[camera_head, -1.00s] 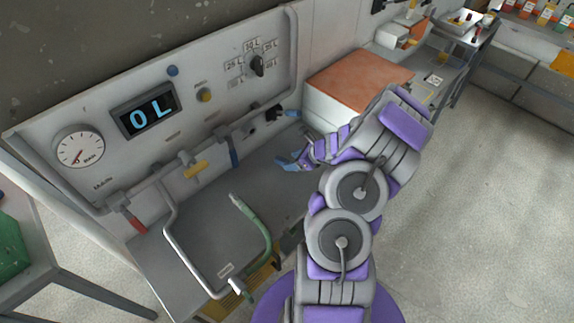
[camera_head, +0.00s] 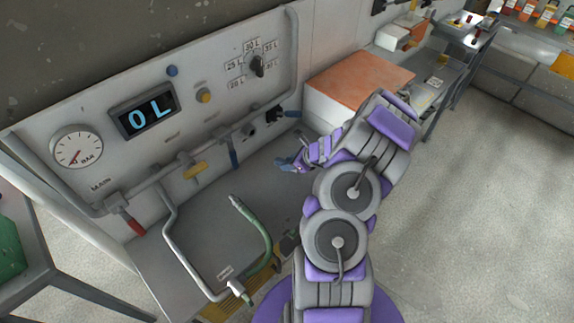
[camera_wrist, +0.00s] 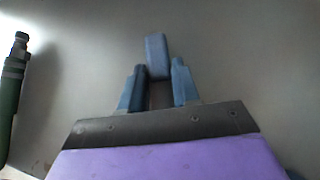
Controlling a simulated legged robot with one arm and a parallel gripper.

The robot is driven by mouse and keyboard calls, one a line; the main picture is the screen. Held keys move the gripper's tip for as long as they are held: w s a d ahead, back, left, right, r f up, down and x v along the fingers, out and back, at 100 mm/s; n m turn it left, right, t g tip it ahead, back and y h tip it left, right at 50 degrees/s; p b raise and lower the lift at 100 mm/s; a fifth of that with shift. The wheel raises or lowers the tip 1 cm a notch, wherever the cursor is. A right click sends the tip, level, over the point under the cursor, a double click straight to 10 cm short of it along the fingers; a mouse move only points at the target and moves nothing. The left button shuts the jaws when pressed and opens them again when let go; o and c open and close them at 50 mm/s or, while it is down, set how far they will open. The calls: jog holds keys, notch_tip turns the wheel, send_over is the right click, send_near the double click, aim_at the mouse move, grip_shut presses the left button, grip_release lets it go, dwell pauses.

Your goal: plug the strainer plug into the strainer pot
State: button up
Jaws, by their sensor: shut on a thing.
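My gripper (camera_head: 288,163) is over the grey bench, in front of the white box with the orange top. In the wrist view my gripper (camera_wrist: 156,86) has its two blue fingers shut on a slim blue piece (camera_wrist: 156,52) that sticks out beyond the tips. It may be the strainer plug, but most of it is hidden and I cannot be sure. A round dark-mouthed fitting (camera_head: 248,130) is low on the panel, left of and beyond my gripper. It may be the strainer pot; I cannot tell. The held piece is apart from it.
A blue lever (camera_head: 233,154) and a black valve with a blue handle (camera_head: 274,114) flank the fitting. The white box (camera_head: 330,112) is behind my gripper. The bench middle is clear.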

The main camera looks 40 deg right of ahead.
grip_shut()
jog(key=shift+r, duration=0.15)
jog(key=shift+r+p, duration=0.3)
jog(key=shift+r, duration=0.3)
notch_tip(320, 180, up, 3)
jog(key=shift+f+p, duration=0.2)
jog(key=shift+p, duration=0.25)
jog(key=s+a, duration=0.2)
jog(key=s, duration=0.2)
jog(key=s+a+p, duration=0.1)
jog(key=s+a, duration=0.2)
jog(key=s, duration=0.2)
jog(key=s+a+r, duration=0.1)
jog(key=s+a, duration=0.1)
jog(key=s, duration=0.3)
jog(key=shift+a, duration=0.35)
